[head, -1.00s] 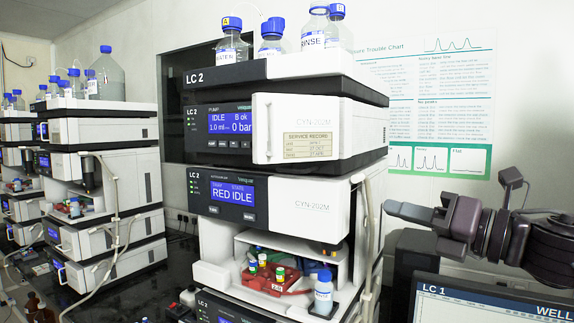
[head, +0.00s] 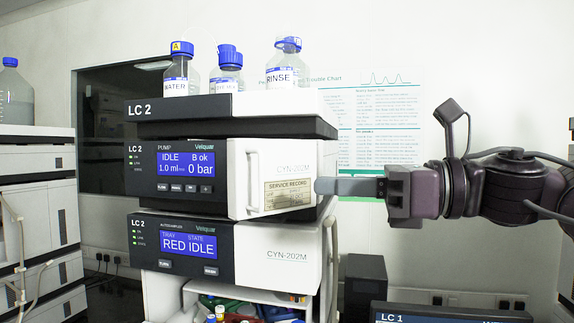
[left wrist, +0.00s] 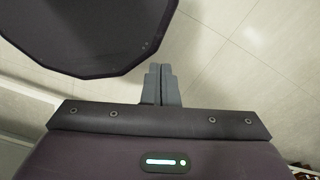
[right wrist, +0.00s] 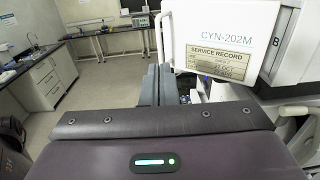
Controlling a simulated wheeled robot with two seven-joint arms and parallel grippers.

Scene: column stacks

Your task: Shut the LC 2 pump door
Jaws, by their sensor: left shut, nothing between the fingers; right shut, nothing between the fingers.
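The LC 2 pump (head: 183,175) is the upper module of the middle stack, with a blue display. Its white door (head: 288,158) carries a bar handle on its left side and a service record label. The door also shows in the right wrist view (right wrist: 225,30), standing out from the module body at its right, so it looks open. My right gripper (head: 318,187) is shut and empty, fingers pointing left at the door's right edge; contact cannot be told. In the right wrist view its fingers (right wrist: 157,72) appear left of the label. My left gripper (left wrist: 160,70) is shut and empty, away from the stack.
Bottles, including water (head: 181,72) and rinse (head: 284,68), stand on top of the stack. The autosampler (head: 185,248) is below the pump, with vials under it. The LC 1 monitor (head: 450,313) is at the lower right. A dark round-edged panel (left wrist: 90,30) is near my left gripper.

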